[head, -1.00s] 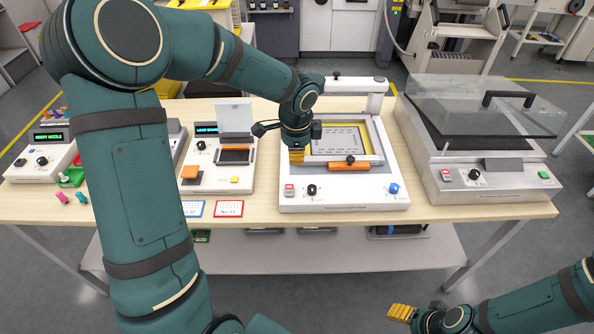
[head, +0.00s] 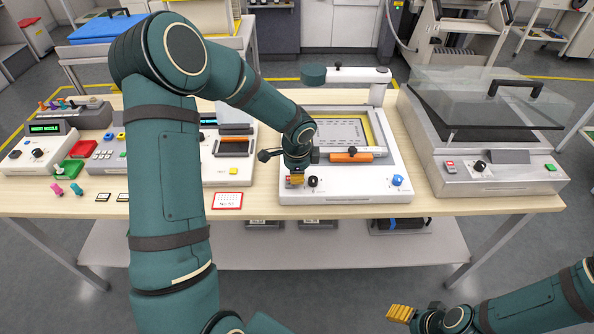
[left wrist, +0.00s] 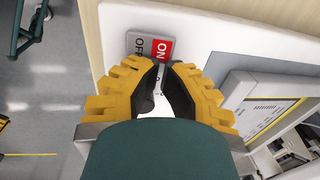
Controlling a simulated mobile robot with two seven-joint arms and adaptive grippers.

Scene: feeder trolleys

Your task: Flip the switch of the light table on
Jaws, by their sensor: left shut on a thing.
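The light table (head: 350,197) is a white device with a yellow-edged screen (head: 340,132), an orange-handled bar and a swing arm. Its rocker switch (left wrist: 149,46), at the front left corner, has a red ON half and a grey OFF half. Which half is pressed in, I cannot tell. The screen looks grey, with no clear glow. My left gripper (head: 295,180) is down at the switch, shut on it. The fingertips (left wrist: 162,66) cover its near edge, so the contact is partly hidden. My right gripper (head: 400,312) hangs low in front of the table, apart from everything; its jaw opening is unclear.
A black knob (head: 312,181) sits just right of my left gripper, and a blue knob (head: 398,181) is at the device's right. A glass-lidded machine (head: 492,175) stands to the right. Devices and red and green trays (head: 83,149) stand left. A card (head: 227,200) lies at the front edge.

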